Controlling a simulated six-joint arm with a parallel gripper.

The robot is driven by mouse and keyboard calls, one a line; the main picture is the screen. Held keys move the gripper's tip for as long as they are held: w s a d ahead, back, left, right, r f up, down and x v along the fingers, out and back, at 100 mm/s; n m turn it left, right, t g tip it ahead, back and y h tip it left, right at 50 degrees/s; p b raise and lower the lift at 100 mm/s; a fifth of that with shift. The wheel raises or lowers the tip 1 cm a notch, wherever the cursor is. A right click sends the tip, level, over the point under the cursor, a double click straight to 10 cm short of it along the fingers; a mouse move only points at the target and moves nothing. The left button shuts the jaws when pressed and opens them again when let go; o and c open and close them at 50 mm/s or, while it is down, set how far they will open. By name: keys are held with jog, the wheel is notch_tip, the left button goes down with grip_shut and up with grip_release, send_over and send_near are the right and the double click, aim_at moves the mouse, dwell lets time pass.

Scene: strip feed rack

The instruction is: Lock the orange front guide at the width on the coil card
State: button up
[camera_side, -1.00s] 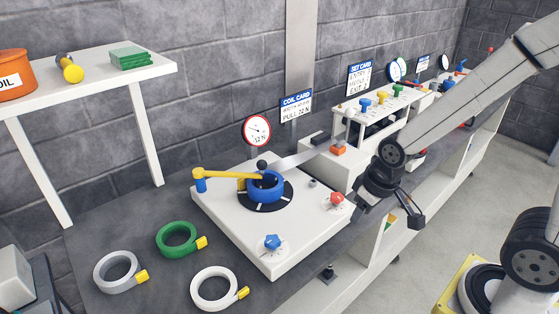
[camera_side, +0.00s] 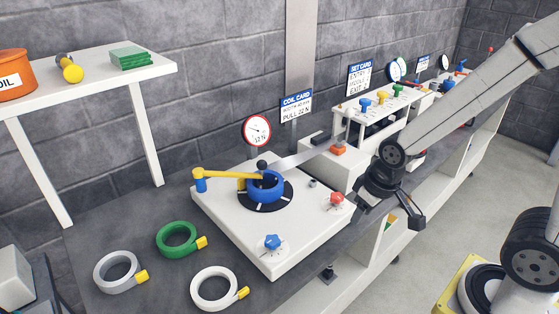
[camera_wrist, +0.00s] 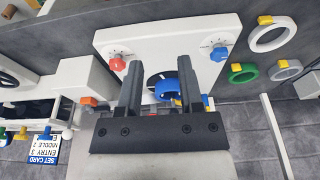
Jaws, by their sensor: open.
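The orange front guide (camera_side: 338,149) sits at the end of the white feed rack, where the pale strip (camera_side: 300,158) from the blue coil (camera_side: 265,186) enters. An orange piece also shows in the wrist view (camera_wrist: 88,101), left of my fingers. The coil card (camera_side: 296,106) stands on a post behind the coil; its pull line is legible, but its width line is too small to read. My gripper (camera_wrist: 160,62) is open and empty. In the side view my gripper (camera_side: 391,210) hangs right of the red knob, apart from the guide.
A white plate carries a red knob (camera_side: 336,198), a blue knob (camera_side: 272,242) and a yellow arm (camera_side: 222,175). A round gauge (camera_side: 257,131) and the set card (camera_side: 359,79) stand behind. Coloured knobs (camera_side: 381,97) top the rack. Loose green, grey and white coils lie at front left.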

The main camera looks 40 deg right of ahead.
jog(key=o, duration=0.6)
jog(key=shift+w, duration=0.1)
jog(key=shift+c, duration=0.2)
jog(key=shift+o, duration=0.4)
jog(key=shift+w+d+r, duration=0.1)
jog(key=shift+w+d, duration=0.05)
jog(key=shift+w, duration=0.05)
jog(key=t, duration=0.2)
send_over(341, 143)
jog(key=s, duration=0.2)
jog(key=shift+s+f, duration=0.2)
jog(key=shift+f, duration=0.1)
jog(key=shift+f, duration=0.15)
jog(key=shift+x, duration=3.7)
